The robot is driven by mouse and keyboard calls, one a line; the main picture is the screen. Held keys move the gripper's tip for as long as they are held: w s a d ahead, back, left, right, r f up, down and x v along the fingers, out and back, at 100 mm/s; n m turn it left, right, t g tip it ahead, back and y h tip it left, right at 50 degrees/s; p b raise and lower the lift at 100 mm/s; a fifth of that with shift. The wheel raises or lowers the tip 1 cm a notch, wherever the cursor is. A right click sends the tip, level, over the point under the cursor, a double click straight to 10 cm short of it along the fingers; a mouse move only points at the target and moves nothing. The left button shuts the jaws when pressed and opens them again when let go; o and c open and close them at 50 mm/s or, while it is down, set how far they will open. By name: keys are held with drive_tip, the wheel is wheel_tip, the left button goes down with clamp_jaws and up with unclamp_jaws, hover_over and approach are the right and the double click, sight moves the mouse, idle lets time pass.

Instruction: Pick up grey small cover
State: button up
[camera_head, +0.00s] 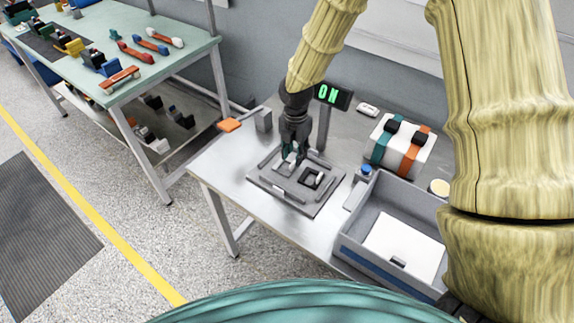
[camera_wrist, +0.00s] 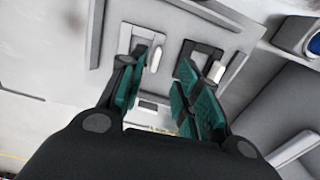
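My gripper (camera_head: 291,163) points down over the left part of a grey panel (camera_head: 318,205) on the metal table. In the wrist view its teal-padded fingers (camera_wrist: 166,66) are apart. A white lever (camera_wrist: 155,59) in a grey frame shows close to the left finger; I cannot tell if they touch. A second frame with a white lever (camera_wrist: 215,71) lies to the right, beyond the right finger. No piece is plainly identifiable as the grey small cover. A small grey block (camera_head: 263,121) stands at the table's back left, behind the panel.
A display (camera_head: 334,95) reading ON stands on a post behind the panel. A grey bin (camera_head: 352,258) holding a white sheet is at the right, near a blue button (camera_head: 366,170). A striped white box (camera_head: 399,150) stands behind it. An orange piece (camera_head: 229,125) lies at the left edge.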

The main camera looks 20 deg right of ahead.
sight(293, 163)
drive_tip(key=shift+w+a+f+p, duration=0.1)
drive_tip(key=shift+f+p, duration=0.35)
drive_tip(key=shift+f, duration=0.25)
drive_tip(key=shift+w+a+f+p, duration=0.1)
drive_tip(key=shift+f+p, duration=0.3)
drive_tip(key=shift+f, duration=0.3)
drive_tip(key=shift+f+p, duration=0.3)
drive_tip(key=shift+f, duration=1)
clamp_jaws()
